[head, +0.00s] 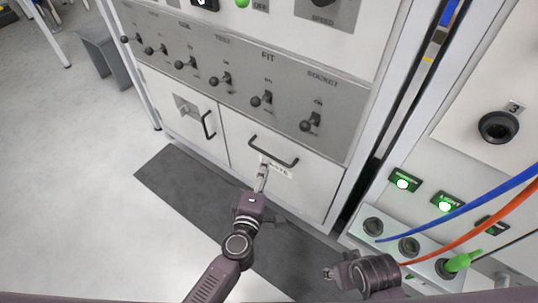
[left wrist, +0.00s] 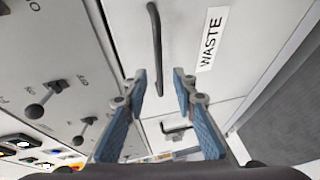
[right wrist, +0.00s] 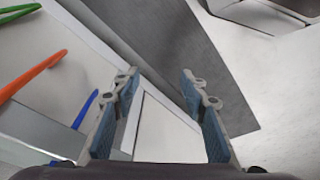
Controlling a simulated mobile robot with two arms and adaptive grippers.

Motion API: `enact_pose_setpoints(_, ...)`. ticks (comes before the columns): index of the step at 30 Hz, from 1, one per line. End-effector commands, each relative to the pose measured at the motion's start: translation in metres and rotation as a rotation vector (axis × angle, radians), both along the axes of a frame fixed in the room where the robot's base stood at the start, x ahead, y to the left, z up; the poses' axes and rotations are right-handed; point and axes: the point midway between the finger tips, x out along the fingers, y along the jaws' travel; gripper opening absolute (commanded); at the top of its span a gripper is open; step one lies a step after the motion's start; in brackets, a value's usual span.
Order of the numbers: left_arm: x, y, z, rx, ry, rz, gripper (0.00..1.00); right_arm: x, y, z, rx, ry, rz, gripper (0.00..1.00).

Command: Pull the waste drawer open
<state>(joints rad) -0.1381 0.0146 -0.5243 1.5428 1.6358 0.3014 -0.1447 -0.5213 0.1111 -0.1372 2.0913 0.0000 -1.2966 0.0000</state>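The waste drawer (head: 305,185) is a white front low in the grey cabinet, and it looks shut. Its dark bar handle (head: 273,151) runs along its upper part, above a WASTE label partly hidden by my left gripper in the head view. In the left wrist view the handle (left wrist: 156,45) and the full WASTE label (left wrist: 211,38) show ahead of the fingers. My left gripper (head: 263,170) is open in front of the drawer, with the handle beyond its fingertips and nothing between them. My right gripper (head: 328,273) is open and empty, low near the socket panel.
A white door with a dark handle (head: 208,125) is left of the drawer. A row of toggle switches (head: 262,100) sits above. A dark mat (head: 190,190) lies on the floor before the cabinet. Blue and orange cables (head: 470,235) hang at the right.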

Motion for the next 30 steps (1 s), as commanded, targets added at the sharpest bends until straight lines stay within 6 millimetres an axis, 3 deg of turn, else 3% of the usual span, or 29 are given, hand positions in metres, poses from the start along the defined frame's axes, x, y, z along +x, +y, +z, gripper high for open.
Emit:
enact_pose_setpoints(12,0.055,-0.013,-0.010,0.001,-0.004,-0.003,0.26,-0.004,-0.002,0.053,0.001,-0.031,-0.005,0.40)
enact_pose_setpoints(18,0.065,-0.015,-0.011,0.000,-0.003,-0.002,0.26,-0.008,-0.003,0.067,0.001,-0.037,-0.005,0.40)
enact_pose_setpoints(27,0.067,-0.016,-0.011,0.001,-0.003,-0.003,0.26,-0.009,-0.003,0.070,0.001,-0.036,-0.006,0.40)
enact_pose_setpoints(30,0.067,-0.016,-0.011,0.001,-0.003,-0.003,0.17,-0.009,-0.003,0.070,0.001,-0.036,-0.006,0.40)
